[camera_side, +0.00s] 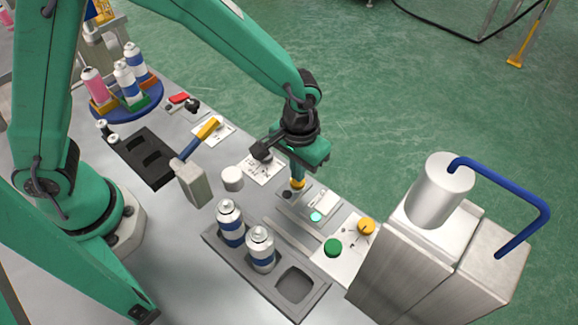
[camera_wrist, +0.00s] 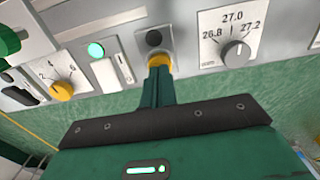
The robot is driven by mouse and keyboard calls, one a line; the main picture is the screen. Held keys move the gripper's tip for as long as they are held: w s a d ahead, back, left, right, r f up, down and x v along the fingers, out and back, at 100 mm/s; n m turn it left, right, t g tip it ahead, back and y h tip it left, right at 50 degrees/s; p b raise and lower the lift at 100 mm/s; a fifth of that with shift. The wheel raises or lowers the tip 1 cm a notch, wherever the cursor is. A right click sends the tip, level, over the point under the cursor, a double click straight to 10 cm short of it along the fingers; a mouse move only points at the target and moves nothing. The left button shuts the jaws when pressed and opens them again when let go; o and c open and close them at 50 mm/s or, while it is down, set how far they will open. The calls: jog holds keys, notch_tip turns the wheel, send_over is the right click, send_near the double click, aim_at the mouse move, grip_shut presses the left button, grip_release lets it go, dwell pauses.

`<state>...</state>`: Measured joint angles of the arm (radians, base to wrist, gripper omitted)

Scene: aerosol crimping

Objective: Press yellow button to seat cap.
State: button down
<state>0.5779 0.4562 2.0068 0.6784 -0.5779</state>
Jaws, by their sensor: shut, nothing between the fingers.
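The yellow button (camera_side: 298,184) sits on the panel directly below my gripper in the side view. It also shows in the wrist view (camera_wrist: 160,59), just below a dark round button (camera_wrist: 154,38). My gripper (camera_side: 297,174) points down with its fingers shut and empty, the tips at the yellow button. In the wrist view the shut fingertips (camera_wrist: 159,70) overlap the button's near edge; whether it is pushed in I cannot tell. Two cans with blue bands (camera_side: 230,222) (camera_side: 261,249) stand upright in the grey tray (camera_side: 226,252).
A lit teal lamp (camera_side: 316,216), green button (camera_side: 333,246) and yellow knob (camera_side: 366,227) lie to the right. A dial (camera_wrist: 236,48) marked around 27.0 is beside the button. A large metal machine (camera_side: 410,250) with a blue pipe stands at right.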

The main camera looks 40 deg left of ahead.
jog(key=shift+f, duration=0.6)
dwell(0.3)
jog(key=shift+r, duration=2.95)
notch_tip(320, 180, up, 5)
